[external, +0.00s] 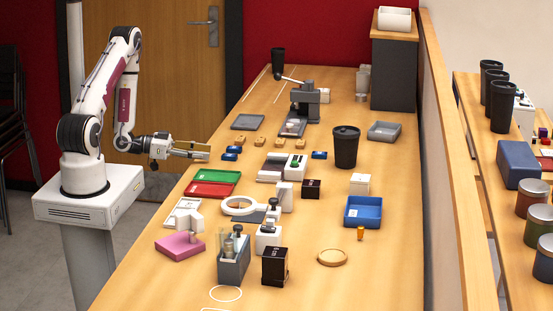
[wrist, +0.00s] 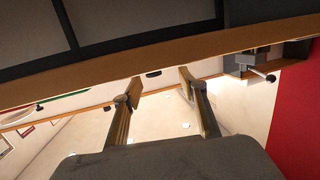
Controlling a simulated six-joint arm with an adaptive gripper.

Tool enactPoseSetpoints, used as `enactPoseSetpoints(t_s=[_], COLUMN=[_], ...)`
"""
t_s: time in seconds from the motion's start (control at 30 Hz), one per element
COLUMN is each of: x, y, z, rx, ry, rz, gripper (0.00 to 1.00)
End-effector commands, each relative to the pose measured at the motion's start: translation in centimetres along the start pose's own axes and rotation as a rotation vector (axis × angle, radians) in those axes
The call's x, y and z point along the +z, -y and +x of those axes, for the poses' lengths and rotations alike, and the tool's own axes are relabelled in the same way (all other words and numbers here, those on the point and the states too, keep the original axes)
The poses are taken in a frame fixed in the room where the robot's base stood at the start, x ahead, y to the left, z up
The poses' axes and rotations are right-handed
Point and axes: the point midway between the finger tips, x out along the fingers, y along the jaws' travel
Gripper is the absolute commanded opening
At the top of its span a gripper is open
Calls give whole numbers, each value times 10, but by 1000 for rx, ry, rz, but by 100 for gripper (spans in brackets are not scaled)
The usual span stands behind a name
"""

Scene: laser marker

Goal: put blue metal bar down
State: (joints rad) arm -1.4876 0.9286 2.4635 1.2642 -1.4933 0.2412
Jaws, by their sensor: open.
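I cannot tell which one the task means. My gripper (external: 207,152) is level at the table's left edge, left of the nearest blue bar and apart from it. In the wrist view my gripper (wrist: 157,85) has its two fingers spread with nothing between them. No blue bar shows in that view.
Several orange-brown bars (external: 279,143) lie near the blue ones. A grey lever device (external: 305,101) stands behind on a dark plate. Green (external: 215,175) and red (external: 207,189) trays, a black cup (external: 345,147) and a blue tray (external: 371,211) occupy the table. The right front is mostly clear.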

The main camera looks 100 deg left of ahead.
Motion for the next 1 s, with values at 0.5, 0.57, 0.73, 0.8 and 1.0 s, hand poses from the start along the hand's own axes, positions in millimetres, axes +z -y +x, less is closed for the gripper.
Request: enactPoseSetpoints(t_s=[0.5,0.57,0.73,0.8,1.0], x=[0,0,0,0,-1], y=[-1,-1,-1,-2,-5], z=[18,18,19,20,31], rx=[0,0,0,0,2], ry=[0,0,0,0,-1], rz=[0,0,0,0,0], gripper=[42,42,42,42,42])
